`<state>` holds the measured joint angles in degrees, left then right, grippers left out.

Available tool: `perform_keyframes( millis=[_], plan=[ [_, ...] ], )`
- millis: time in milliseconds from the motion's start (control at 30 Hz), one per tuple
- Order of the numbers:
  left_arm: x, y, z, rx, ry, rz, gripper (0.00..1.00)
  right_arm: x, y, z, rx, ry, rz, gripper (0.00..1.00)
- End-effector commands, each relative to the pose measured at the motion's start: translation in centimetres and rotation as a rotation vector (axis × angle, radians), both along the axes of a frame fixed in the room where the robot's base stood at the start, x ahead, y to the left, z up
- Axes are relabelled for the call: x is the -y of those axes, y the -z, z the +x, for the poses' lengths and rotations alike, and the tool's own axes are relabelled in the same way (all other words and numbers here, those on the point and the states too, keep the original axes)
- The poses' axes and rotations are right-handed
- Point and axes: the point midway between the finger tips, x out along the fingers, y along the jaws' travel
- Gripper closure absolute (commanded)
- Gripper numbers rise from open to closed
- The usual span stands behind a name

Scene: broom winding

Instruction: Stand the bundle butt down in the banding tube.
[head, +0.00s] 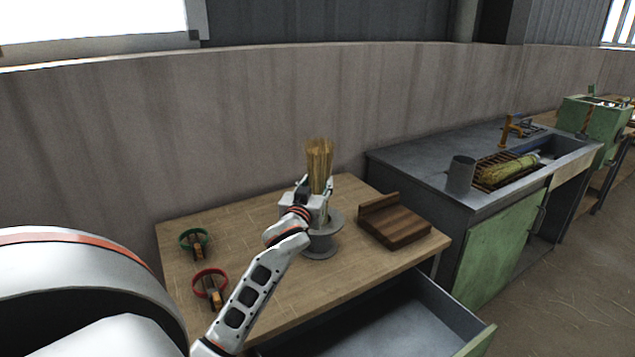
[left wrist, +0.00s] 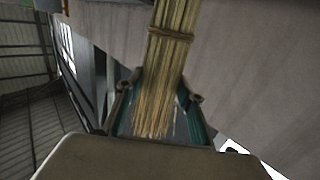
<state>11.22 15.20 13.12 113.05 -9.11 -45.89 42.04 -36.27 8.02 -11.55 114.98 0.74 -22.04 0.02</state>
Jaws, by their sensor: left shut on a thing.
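The bundle (head: 319,158) is a sheaf of straw-coloured stalks, standing roughly upright with its frayed top above my left gripper (head: 318,192). My left gripper is shut around it. In the left wrist view the bundle (left wrist: 172,55) runs between the two fingers, with a brown tie around it. A grey metal tube on a round flanged base (head: 321,247), which looks like the banding tube, stands on the wooden table directly below the gripper. The gripper and wrist hide the bundle's lower end and the tube's mouth, so I cannot tell whether the bundle is inside. My right gripper is out of view.
The wooden table (head: 240,255) also holds a green-ringed tool (head: 194,241), a red-ringed tool (head: 210,285) and a brown wooden block (head: 396,223). A drawer (head: 400,318) stands open in front. At right, a grey counter carries a cylinder (head: 460,174) and a straw bundle (head: 508,170) on a rack.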

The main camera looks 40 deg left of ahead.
Motion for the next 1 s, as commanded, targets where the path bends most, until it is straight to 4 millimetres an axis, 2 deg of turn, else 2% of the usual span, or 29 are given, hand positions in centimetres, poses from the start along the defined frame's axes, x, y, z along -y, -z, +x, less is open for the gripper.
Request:
perform_keyframes(
  millis=[267,300,367,767,867,1000],
  plan=[
    [0.0,0.0,0.0,0.001,0.0,0.0,0.78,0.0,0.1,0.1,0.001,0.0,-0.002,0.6],
    [0.0,0.0,0.0,0.0,0.0,0.0,0.55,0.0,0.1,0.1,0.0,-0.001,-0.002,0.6],
    [0.0,0.0,0.0,0.0,0.0,0.0,0.43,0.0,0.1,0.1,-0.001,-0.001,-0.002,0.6],
    [0.2,0.1,-0.3,-0.001,0.0,0.0,0.43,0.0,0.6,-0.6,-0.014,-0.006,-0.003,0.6],
    [0.7,0.1,-1.2,-0.001,0.001,0.0,0.43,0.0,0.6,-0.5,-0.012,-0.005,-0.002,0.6],
    [2.0,0.2,-3.5,-0.002,0.0,-0.003,0.43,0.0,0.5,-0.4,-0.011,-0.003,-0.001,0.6]
  ],
)
